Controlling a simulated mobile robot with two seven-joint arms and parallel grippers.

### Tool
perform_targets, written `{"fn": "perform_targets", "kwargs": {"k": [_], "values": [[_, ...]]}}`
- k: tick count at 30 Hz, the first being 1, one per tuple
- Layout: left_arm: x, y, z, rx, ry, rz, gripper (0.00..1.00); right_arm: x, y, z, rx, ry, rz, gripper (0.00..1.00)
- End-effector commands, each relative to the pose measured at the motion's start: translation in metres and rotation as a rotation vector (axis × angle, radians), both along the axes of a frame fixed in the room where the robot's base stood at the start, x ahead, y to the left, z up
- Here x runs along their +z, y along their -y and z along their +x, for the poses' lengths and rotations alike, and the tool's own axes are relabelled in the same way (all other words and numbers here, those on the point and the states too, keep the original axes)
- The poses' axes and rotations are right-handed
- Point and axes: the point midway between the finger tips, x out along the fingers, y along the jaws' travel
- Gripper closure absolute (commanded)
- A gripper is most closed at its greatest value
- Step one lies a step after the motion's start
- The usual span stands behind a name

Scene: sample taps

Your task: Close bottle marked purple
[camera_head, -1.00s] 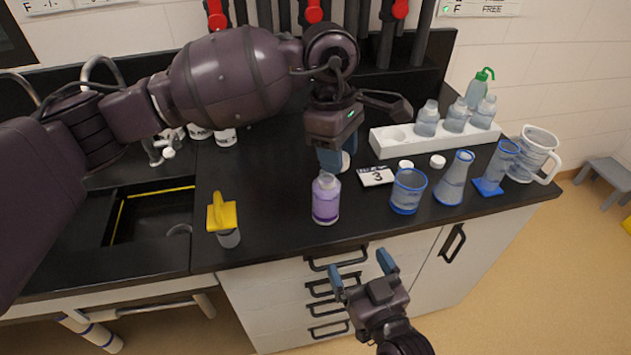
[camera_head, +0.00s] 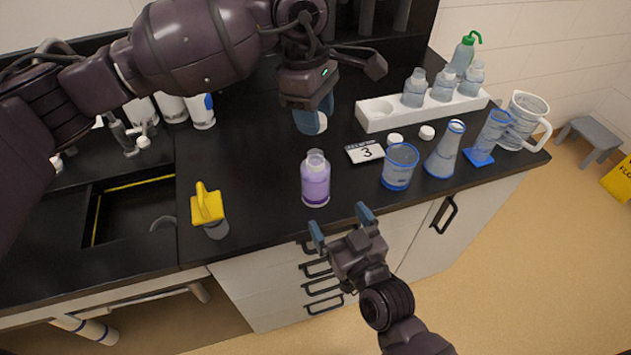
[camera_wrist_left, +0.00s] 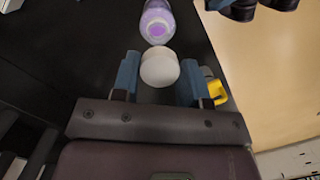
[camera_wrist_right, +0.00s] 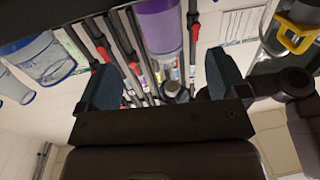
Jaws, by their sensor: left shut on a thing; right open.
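The purple-marked bottle (camera_head: 315,182) stands upright on the black counter near its front edge, its mouth uncovered. It also shows in the left wrist view (camera_wrist_left: 157,22) and upside down in the right wrist view (camera_wrist_right: 160,28). My left gripper (camera_head: 313,118) is shut on a white cap (camera_wrist_left: 158,68), held above and behind the bottle, apart from it. The fingers partly hide the cap in the head view. My right gripper (camera_head: 341,226) is open and empty in front of the counter edge, just below and to the right of the bottle, its fingers pointing towards it.
A label card (camera_head: 365,152), loose white caps (camera_head: 427,132), a beaker (camera_head: 399,168), a flask (camera_head: 445,150) and a cylinder (camera_head: 489,135) stand to the right. A white rack (camera_head: 380,116) holds several bottles. A yellow-topped object (camera_head: 207,205) and the sink are left.

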Motion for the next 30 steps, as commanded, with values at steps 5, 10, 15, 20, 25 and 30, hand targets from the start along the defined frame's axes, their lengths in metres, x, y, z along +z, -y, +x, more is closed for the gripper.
{"fn": "perform_targets", "kwargs": {"k": [5,10,15,20,25,30], "values": [[0.000,0.000,0.000,0.000,0.000,0.000,0.81,0.001,-0.012,0.026,0.000,0.001,0.002,0.08],[0.000,0.000,0.000,0.000,0.000,0.000,0.81,0.001,-0.023,0.051,0.000,0.001,0.002,0.08],[0.000,0.000,0.000,0.000,0.000,0.000,0.81,0.001,-0.034,0.073,0.001,0.000,0.001,0.08],[0.000,0.000,0.000,0.000,0.000,0.000,0.81,0.000,-0.040,0.089,0.000,0.000,0.000,0.08],[0.000,0.000,0.000,0.000,0.000,0.000,0.81,0.000,-0.044,0.096,0.000,0.000,0.000,0.08],[0.000,0.000,0.000,0.000,0.000,0.000,0.81,0.000,-0.044,0.098,0.000,0.000,0.000,0.08]]}}
